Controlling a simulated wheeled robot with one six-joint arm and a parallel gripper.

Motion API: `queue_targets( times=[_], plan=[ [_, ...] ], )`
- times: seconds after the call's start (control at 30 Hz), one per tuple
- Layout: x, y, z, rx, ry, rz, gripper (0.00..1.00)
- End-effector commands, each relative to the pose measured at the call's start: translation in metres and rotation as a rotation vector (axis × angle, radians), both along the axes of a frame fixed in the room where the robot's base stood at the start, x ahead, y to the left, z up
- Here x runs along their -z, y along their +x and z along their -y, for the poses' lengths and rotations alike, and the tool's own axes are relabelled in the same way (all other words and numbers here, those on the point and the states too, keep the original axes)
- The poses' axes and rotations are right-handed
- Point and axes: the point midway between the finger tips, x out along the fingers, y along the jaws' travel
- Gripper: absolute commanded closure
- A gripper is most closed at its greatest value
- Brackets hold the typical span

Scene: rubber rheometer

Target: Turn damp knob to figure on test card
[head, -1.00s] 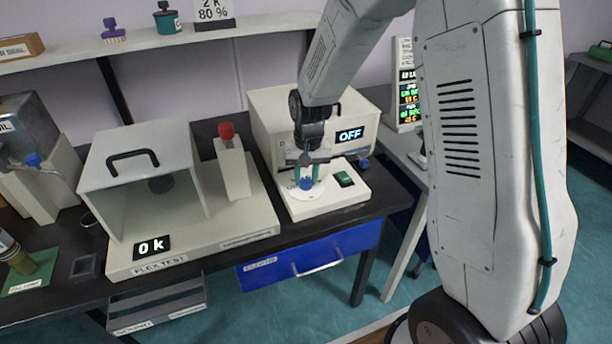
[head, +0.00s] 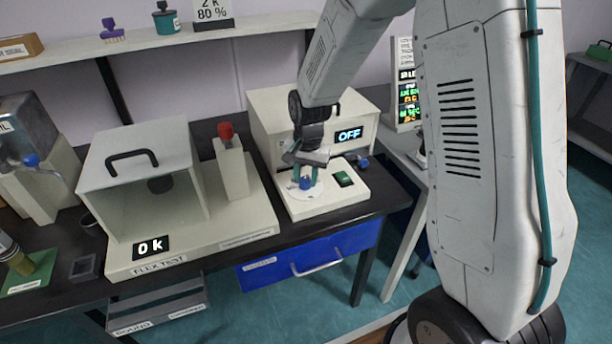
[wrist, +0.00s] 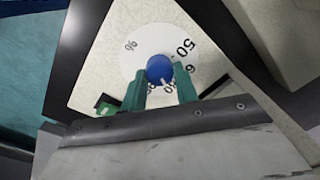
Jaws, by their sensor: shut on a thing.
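The damp knob is a small blue knob (wrist: 160,67) on a white round dial (wrist: 136,52) marked with "%" and "50"; other figures are partly hidden by my fingers. In the head view the knob (head: 306,183) sits at the front of a cream machine (head: 275,110) whose display (head: 349,134) reads OFF. A small pale mark shows at the knob's edge on my gripper's side. My gripper (wrist: 161,76) has its teal fingers shut on the knob from both sides. The test card (head: 212,10) on the shelf reads "2 k" and "80 %".
A green switch (head: 344,179) is right of the dial. The flex test rig (head: 245,222), with a red-topped post (head: 231,165) and "0 k" display, stands to the left. A blue drawer (head: 310,257) is below the bench. A lit panel (head: 407,88) stands at the right.

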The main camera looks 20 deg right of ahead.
Motion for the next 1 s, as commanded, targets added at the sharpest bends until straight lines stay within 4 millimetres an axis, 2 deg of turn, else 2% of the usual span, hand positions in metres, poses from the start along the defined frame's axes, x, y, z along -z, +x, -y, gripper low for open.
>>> queue_targets(
  times=[0.2,0.23,0.3,0.57,0.67,1.0],
  plan=[
    [-0.001,0.001,0.0,-0.001,0.0,0.004,0.93],
    [-0.001,0.001,0.0,-0.001,0.0,0.004,0.62],
    [-0.001,0.001,0.0,-0.001,0.0,0.004,0.49],
    [-0.001,0.001,0.0,-0.001,0.0,0.001,0.49],
    [-0.008,0.001,0.0,-0.001,0.0,0.003,0.49],
    [-0.063,0.0,0.002,-0.001,0.001,0.006,0.49]
  ],
)
